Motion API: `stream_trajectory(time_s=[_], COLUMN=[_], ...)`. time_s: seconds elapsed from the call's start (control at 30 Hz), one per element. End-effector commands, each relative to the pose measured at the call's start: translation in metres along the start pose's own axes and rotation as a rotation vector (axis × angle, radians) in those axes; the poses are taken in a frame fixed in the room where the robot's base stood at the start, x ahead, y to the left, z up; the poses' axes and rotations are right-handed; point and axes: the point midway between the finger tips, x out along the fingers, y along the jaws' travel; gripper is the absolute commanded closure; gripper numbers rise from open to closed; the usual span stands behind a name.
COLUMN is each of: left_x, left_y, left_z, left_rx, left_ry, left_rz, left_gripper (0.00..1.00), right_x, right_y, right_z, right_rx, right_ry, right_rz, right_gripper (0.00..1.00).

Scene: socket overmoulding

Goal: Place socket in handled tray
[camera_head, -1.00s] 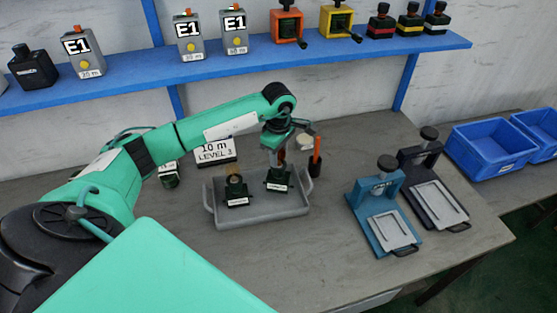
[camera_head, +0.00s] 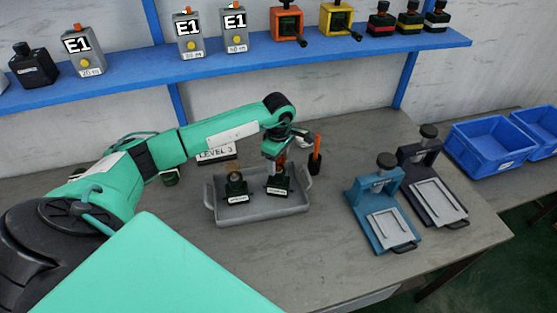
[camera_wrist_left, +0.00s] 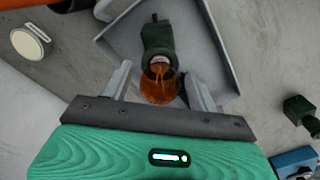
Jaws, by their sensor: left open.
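A handled grey tray (camera_head: 262,212) lies on the table. Two dark sockets with small white labels are in it, a left socket (camera_head: 236,187) and a right socket (camera_head: 278,186). My left gripper (camera_head: 277,155) is over the right socket. In the left wrist view the open fingers of my left gripper (camera_wrist_left: 160,84) are on either side of a dark green socket (camera_wrist_left: 157,38) with an amber end (camera_wrist_left: 160,84), inside the tray (camera_wrist_left: 222,45). I cannot tell whether a finger touches it. My right gripper is out of view.
An orange-handled tool (camera_head: 315,155) stands just beyond the tray's right end. A blue press (camera_head: 375,192) and a dark press (camera_head: 420,160) stand to the right. Blue bins (camera_head: 490,150) are farther right. A level sign (camera_head: 214,155) is partly hidden behind my arm.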

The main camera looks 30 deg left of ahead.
Motion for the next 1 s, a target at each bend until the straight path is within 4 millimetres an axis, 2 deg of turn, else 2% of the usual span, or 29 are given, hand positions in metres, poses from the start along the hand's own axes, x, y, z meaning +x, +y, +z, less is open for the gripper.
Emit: stream_trajectory(time_s=[0.07,0.17,0.5,0.6,0.8,1.0], left_x=[-0.004,-0.012,-0.084,-0.100,-0.119,-0.123], left_y=[0.000,0.001,0.001,0.001,0.000,0.000], left_z=[0.000,-0.001,0.000,0.000,0.000,0.000], left_rx=[0.000,0.000,0.000,0.000,0.000,0.000], left_ry=[0.000,0.001,0.000,0.000,0.000,0.000], left_rz=[0.000,0.003,0.006,0.004,0.001,0.000], left_gripper=[0.40,0.40,0.40,0.40,0.40,0.40], right_x=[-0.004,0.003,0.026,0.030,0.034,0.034], right_y=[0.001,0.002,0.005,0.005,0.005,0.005], right_z=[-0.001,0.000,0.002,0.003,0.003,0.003], right_rx=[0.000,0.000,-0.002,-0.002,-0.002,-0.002], right_ry=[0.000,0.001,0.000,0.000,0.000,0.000], right_rz=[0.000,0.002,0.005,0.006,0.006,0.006], right_gripper=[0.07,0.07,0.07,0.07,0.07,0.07])
